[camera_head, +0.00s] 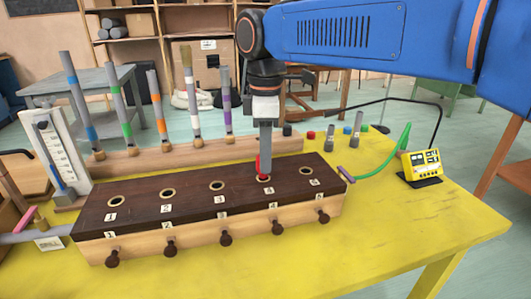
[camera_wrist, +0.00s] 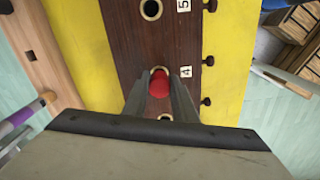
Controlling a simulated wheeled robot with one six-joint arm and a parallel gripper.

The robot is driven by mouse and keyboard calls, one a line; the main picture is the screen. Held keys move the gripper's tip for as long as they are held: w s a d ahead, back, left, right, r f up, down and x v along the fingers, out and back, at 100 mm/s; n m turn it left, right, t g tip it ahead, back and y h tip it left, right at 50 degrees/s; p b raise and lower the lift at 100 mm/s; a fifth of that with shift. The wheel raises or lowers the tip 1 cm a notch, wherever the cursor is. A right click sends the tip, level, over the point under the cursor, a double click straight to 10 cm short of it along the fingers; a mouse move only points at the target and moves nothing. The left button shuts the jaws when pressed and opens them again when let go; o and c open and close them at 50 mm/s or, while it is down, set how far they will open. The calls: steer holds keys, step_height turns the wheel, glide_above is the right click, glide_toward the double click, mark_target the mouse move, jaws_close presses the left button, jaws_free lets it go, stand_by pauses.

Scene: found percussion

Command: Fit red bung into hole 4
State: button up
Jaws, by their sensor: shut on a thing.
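The wind-chest is a long box with a dark top (camera_head: 140,205) and a pale front, with numbered holes in a row along the top. My gripper (camera_head: 263,158) points down over hole 4 (camera_head: 265,179), shut on the red bung (camera_head: 258,168). In the wrist view the red bung (camera_wrist: 160,84) shows between the two fingers, beside label 4 (camera_wrist: 184,72). The bung's lower end is at the hole's mouth and covers most of it. I cannot tell how far it is inside. Hole 5 (camera_wrist: 152,9) is open.
Behind the box, a wooden rack (camera_head: 190,152) holds several upright banded tubes. Small bungs and grey cylinders (camera_head: 357,122) stand at the back right. A yellow meter (camera_head: 421,166) with a green hose is on the right. The yellow table (camera_head: 410,235) is clear at front right.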

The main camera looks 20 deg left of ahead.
steer(key=shift+f, duration=1.15)
steer(key=o, duration=1.1)
step_height(320, 180, up, 17)
steer(key=shift+r, duration=0.2)
